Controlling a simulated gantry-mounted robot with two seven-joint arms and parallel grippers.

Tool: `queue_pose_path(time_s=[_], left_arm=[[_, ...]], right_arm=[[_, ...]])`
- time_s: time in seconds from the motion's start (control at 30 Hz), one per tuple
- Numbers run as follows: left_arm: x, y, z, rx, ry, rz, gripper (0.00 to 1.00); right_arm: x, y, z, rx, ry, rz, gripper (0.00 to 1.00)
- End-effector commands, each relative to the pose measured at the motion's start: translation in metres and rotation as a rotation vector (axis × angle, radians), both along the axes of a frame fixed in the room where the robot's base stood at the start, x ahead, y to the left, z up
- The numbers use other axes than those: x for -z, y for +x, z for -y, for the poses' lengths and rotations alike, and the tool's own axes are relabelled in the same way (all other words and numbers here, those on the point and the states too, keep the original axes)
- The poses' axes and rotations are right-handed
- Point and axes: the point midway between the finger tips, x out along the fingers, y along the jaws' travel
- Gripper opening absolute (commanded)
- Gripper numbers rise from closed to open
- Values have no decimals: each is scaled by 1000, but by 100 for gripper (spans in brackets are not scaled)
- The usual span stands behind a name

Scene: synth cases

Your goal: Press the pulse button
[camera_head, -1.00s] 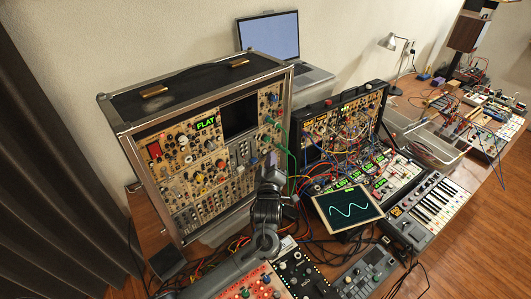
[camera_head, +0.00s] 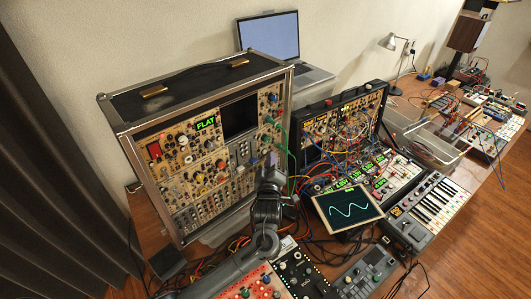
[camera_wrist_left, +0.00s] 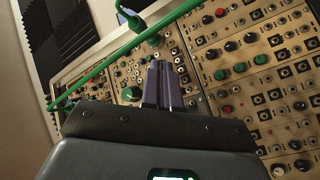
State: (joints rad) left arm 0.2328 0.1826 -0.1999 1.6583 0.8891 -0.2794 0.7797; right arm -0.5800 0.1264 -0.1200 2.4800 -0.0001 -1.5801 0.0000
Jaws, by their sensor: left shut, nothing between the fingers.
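The large synth case (camera_head: 170,165) stands upright at the left of the table with its tan panel of knobs, jacks and buttons facing me. My left gripper (camera_head: 271,160) is in front of the panel's right side. In the left wrist view its two fingers (camera_wrist_left: 163,85) are shut, empty, and point at the tan panel (camera_wrist_left: 265,75). Whether the fingertips touch the panel cannot be told. No label is legible enough to pick out the pulse button; the fingers hide part of the panel. My right gripper is not in view.
A green cable (camera_wrist_left: 125,50) crosses close by the fingers. A smaller case with many patch cables (camera_head: 345,125), a wave screen (camera_head: 348,208) and a keyboard (camera_head: 428,208) stand to the right. A laptop (camera_head: 272,40) is behind. Little table is free.

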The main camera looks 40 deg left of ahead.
Motion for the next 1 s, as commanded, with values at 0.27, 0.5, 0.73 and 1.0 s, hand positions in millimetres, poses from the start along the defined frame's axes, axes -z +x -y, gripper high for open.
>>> queue_pose_path(time_s=[0.27,0.5,0.73,1.0], left_arm=[[0,0,0,0,0,0,0],[0,0,0,0,0,0,0],[0,0,-4,-1,0,0,0],[0,1,-9,0,0,0,0]], right_arm=[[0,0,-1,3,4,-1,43],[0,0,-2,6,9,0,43],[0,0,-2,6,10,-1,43],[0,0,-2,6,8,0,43]])
